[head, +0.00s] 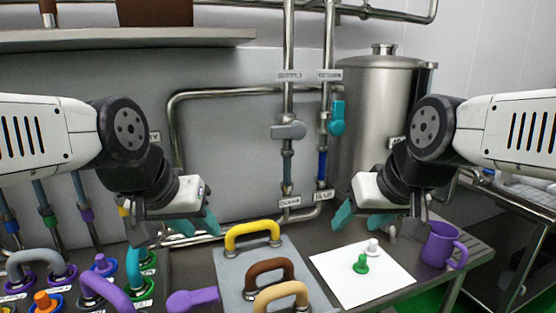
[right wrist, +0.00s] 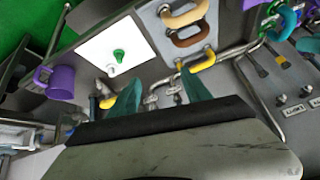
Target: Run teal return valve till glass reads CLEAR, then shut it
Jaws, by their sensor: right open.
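The teal return valve handle (head: 337,118) stands upright beside the right-hand pipe (head: 326,55) on the back wall, under a label that appears to read RETURN. Below it, the sight glass (head: 322,165) on that pipe looks dark blue. The small label (head: 323,196) under the glass is too blurred to read surely. My left gripper (head: 195,228) is open and empty, low and left of the pipes. My right gripper (head: 361,219) is open and empty, below and right of the teal handle; its fingers show in the right wrist view (right wrist: 184,88). Neither touches the valve.
A grey valve handle (head: 289,130) lies crosswise on the supply pipe, left of the teal one. A steel tank (head: 378,105) stands behind right. Yellow (head: 252,234), brown and tan handles sit on a grey plate. A white sheet (head: 335,280) bears green and white pegs; a purple mug (head: 440,245) stands right.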

